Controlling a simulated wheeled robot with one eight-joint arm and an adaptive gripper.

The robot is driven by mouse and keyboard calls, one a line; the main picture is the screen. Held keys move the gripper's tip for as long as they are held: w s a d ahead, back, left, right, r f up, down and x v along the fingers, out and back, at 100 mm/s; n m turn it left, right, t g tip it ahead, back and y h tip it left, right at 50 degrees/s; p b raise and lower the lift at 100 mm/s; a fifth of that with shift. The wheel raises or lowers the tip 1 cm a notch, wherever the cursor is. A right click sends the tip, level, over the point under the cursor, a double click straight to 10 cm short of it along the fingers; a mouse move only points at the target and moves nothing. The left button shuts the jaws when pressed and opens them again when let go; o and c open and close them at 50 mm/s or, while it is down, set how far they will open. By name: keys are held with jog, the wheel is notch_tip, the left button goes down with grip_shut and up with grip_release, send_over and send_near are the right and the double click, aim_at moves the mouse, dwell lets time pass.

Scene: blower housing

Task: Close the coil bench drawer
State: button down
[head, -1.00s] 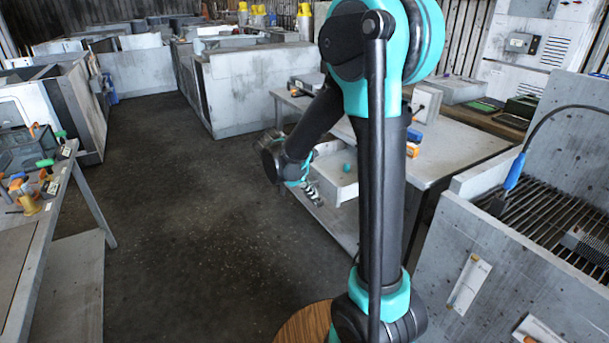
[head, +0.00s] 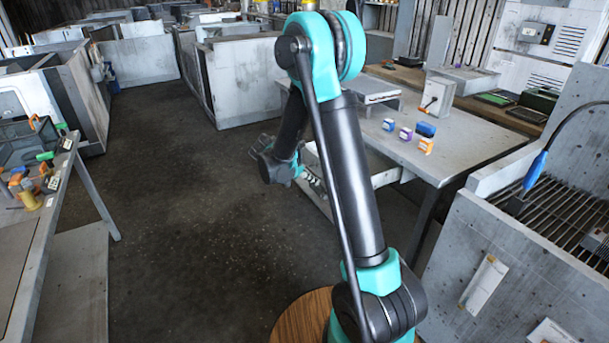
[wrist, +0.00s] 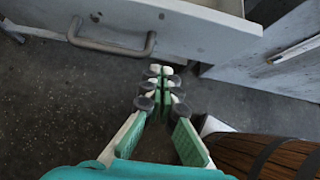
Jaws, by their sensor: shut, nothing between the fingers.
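The coil bench (head: 475,150) stands right of centre in the head view. Its drawer (head: 386,178) sticks out under the top and is mostly hidden behind my arm. In the wrist view the drawer's pale grey front (wrist: 205,32) crosses the top, with a bar handle (wrist: 112,48) at the left. A strip of its inside shows above the front, so it stands open. My gripper (wrist: 163,72) is shut and empty, its fingertips below the drawer front and right of the handle. In the head view my gripper (head: 314,182) is partly hidden. I cannot tell whether it touches the drawer.
Small blue, purple and orange blocks (head: 406,132) and a white switch box (head: 437,95) stand on the bench. A grate-topped concrete unit (head: 480,255) is at the right. A cluttered table (head: 40,215) is at the left. The floor (head: 180,220) between is clear.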

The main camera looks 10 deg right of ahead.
jog(key=shift+w+d+f, duration=0.1)
jog(key=shift+w+d, duration=0.15)
jog(key=shift+d, duration=0.45)
jog(key=shift+w+d+f, duration=0.1)
jog(key=shift+w+d, duration=0.15)
jog(key=shift+d, duration=0.5)
jog(key=shift+w+d+f, duration=0.1)
jog(key=shift+w+d, duration=0.15)
jog(key=shift+d, duration=0.45)
jog(key=w+d, duration=0.2)
jog(key=d, duration=0.5)
jog(key=w+d, duration=0.3)
jog(key=d, duration=0.5)
jog(key=w+d, duration=0.3)
jog(key=d, duration=0.5)
jog(key=shift+w+d, duration=0.2)
jog(key=shift+w+d+r, duration=0.1)
jog(key=shift+d, duration=0.25)
